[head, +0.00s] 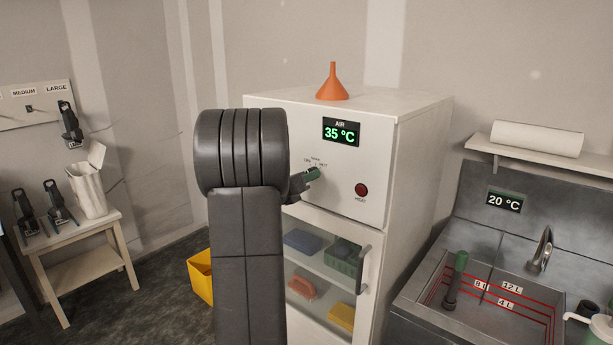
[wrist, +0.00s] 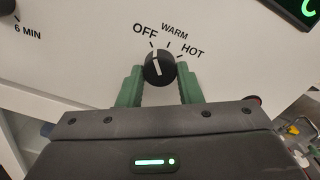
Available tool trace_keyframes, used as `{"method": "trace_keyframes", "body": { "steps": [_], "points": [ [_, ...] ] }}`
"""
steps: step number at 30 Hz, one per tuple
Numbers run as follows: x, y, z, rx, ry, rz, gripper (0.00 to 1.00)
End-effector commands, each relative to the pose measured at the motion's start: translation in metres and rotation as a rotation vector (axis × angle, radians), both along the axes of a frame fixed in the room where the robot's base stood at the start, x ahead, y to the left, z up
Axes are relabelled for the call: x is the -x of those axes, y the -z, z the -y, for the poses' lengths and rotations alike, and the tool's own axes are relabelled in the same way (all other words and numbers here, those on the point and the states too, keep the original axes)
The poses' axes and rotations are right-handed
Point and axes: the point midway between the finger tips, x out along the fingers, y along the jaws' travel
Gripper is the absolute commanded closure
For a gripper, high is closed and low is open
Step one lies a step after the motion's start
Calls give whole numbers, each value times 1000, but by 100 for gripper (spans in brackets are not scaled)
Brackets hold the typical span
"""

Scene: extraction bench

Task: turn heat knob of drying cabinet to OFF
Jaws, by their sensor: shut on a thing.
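The drying cabinet (head: 365,140) is white, with an AIR display (head: 342,132) reading 35 °C in the head view. Its black heat knob (wrist: 160,68) shows in the wrist view below the labels OFF, WARM and HOT. The knob's white pointer line tilts up and slightly left, toward the OFF mark. My gripper (wrist: 160,84) has its green fingers on either side of the knob and is shut on it. In the head view my gripper (head: 312,174) is at the cabinet's front panel and hides the knob.
A red HEAT lamp (head: 361,190) sits right of the knob, above the glass door with its handle (head: 363,270). An orange funnel (head: 332,84) stands on the cabinet. A sink (head: 490,295) is at right, a yellow bin (head: 200,277) at lower left.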

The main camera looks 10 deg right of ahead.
Motion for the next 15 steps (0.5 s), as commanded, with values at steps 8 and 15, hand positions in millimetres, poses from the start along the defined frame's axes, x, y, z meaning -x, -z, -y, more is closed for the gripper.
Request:
{"method": "trace_keyframes", "body": {
  "steps": [8,15],
  "points": [
    [0,-1,0,61,0,-77,91],
    [0,-1,0,74,0,-94,91]
  ]
}}
